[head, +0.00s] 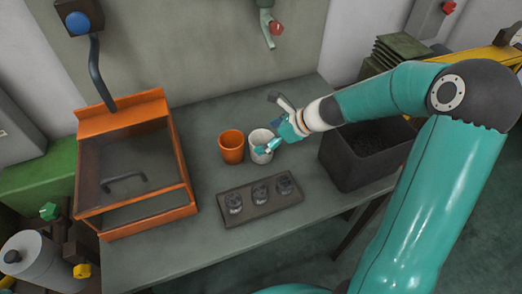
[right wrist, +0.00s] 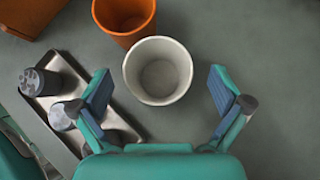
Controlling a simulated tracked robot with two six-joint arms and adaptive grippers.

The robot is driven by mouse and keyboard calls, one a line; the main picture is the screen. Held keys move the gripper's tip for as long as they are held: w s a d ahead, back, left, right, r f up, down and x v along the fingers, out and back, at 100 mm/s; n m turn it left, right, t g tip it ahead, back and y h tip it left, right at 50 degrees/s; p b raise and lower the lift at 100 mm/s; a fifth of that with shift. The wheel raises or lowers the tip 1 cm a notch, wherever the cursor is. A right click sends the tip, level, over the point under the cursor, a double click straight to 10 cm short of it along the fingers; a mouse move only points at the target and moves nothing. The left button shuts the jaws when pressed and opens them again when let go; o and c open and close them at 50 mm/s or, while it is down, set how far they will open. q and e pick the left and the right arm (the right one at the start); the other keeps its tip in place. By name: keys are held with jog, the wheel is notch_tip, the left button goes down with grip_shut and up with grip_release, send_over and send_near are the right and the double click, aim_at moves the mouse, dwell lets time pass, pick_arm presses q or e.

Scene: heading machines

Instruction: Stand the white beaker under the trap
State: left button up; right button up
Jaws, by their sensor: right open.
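The white beaker (head: 260,146) stands upright on the bench beside an orange beaker (head: 231,147). My right gripper (head: 275,142) is open at the white beaker, its fingers partly covering it in the head view. In the right wrist view the empty white beaker (right wrist: 158,70) shows from above, ahead of and between the spread fingers of the gripper (right wrist: 160,88); gaps show on both sides. A grey-green downpipe with a red knob (head: 268,28), apparently the trap, is on the back wall above the bench. My left gripper is not in view.
A tray (head: 232,219) with several dark-topped pieces lies in front of the beakers. An orange-framed glazed box (head: 150,220) stands left and a dark bin (head: 345,175) right. The bench below the downpipe (head: 255,105) is clear.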

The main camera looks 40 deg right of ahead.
aim_at(252, 142)
jog(key=x, duration=0.4)
jog(key=shift+w+a+f+b, duration=0.2)
jog(key=shift+a+f+b, duration=0.05)
jog(key=shift+b, duration=0.1)
jog(key=c, duration=1.3)
